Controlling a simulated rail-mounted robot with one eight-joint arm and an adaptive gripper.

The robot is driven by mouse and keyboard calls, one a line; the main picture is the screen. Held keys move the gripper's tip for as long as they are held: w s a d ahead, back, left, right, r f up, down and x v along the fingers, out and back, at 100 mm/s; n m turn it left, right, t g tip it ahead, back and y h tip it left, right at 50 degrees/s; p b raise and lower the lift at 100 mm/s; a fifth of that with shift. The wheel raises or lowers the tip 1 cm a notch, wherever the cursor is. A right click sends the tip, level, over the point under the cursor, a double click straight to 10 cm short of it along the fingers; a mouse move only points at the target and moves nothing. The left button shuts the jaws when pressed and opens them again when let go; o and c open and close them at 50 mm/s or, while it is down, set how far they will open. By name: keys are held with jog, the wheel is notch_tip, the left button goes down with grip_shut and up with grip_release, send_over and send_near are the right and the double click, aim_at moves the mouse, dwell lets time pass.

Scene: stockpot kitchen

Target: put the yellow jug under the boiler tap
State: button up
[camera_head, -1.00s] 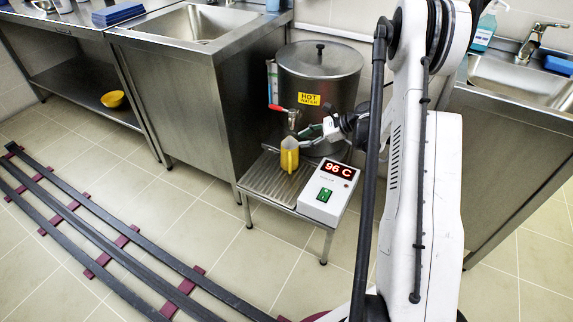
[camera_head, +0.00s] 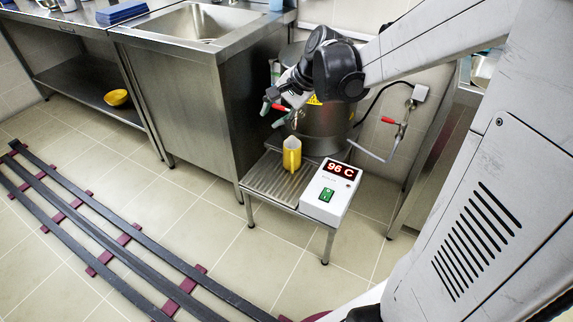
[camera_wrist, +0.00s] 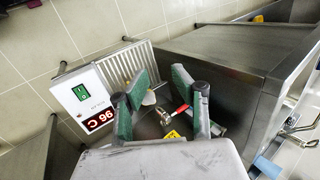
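The yellow jug (camera_head: 292,154) stands upright on the ribbed drip tray (camera_head: 262,184), in front of the steel boiler (camera_head: 328,128). My arm hides the boiler's upper part. The boiler tap has a red lever (camera_head: 279,107); its spout looks to be above the jug, but the exact alignment is hard to tell. My gripper (camera_head: 275,112) is open and empty, above the jug and close to the lever. In the wrist view the red lever (camera_wrist: 182,108) and tap body (camera_wrist: 166,118) show between the spread green-padded fingers. The jug is largely hidden there.
A white box with a 96 C display and green switch (camera_head: 327,194) sits at the tray's right. A steel sink cabinet (camera_head: 200,120) stands close on the left. A wall pipe with a red valve (camera_head: 388,120) is at right. Floor rails (camera_head: 110,250) run in front.

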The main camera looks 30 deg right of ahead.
jog(key=s+a+r+n+h, duration=0.1)
jog(key=s+a+n, duration=0.1)
jog(key=s+n, duration=0.2)
jog(key=s+a+r+n+t+h, duration=0.1)
jog(key=s+n, duration=0.3)
jog(key=s, duration=0.6)
jog(key=s+a+r+n+h, duration=0.1)
jog(key=s+a+n, duration=0.3)
jog(key=s, duration=0.3)
jog(key=shift+s+r+t+h, duration=0.2)
jog(key=shift+r+t+h, duration=0.2)
jog(key=shift+a+r, duration=0.1)
notch_tip(320, 180, up, 14)
jog(key=p, duration=1.4)
